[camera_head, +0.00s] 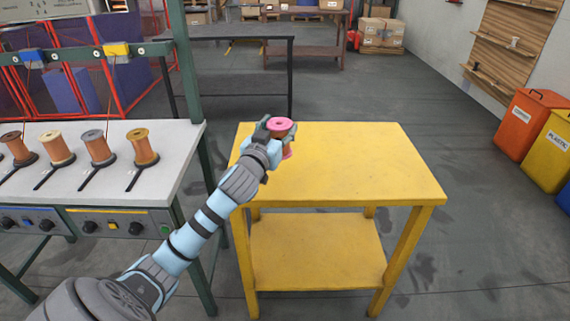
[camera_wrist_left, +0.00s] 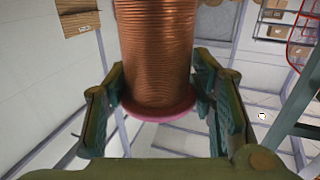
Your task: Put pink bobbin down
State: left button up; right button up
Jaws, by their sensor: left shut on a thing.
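The pink bobbin (camera_head: 281,126) has pink flanges and copper-coloured wire. It is at the far left part of the yellow table (camera_head: 350,165). My left gripper (camera_head: 268,137) is shut on it. In the left wrist view the bobbin (camera_wrist_left: 157,50) stands between the two fingers of the left gripper (camera_wrist_left: 160,110), with its pink flange toward the palm side. The bobbin looks upright in the head view. Whether its lower flange touches the table top cannot be told, as the gripper hides part of it. My right gripper is not in view.
The rest of the yellow table top is bare, and its lower shelf (camera_head: 315,250) is empty. A white bench (camera_head: 100,185) at the left holds several bobbins on dark holders. A green post (camera_head: 188,80) stands between bench and table. Orange and yellow bins (camera_head: 530,115) stand at the right.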

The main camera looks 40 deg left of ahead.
pick_arm(q)
notch_tip(320, 180, down, 8)
jog(key=b, duration=0.2)
jog(key=shift+b, duration=0.4)
jog(key=shift+f, duration=0.2)
jog(key=shift+d+r, duration=0.1)
jog(key=shift+r, duration=0.05)
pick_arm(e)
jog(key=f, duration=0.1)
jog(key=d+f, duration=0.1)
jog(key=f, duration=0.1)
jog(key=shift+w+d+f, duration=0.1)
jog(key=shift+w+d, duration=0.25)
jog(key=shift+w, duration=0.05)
pick_arm(q)
jog(key=o, duration=1.6)
jog(key=shift+o, duration=0.2)
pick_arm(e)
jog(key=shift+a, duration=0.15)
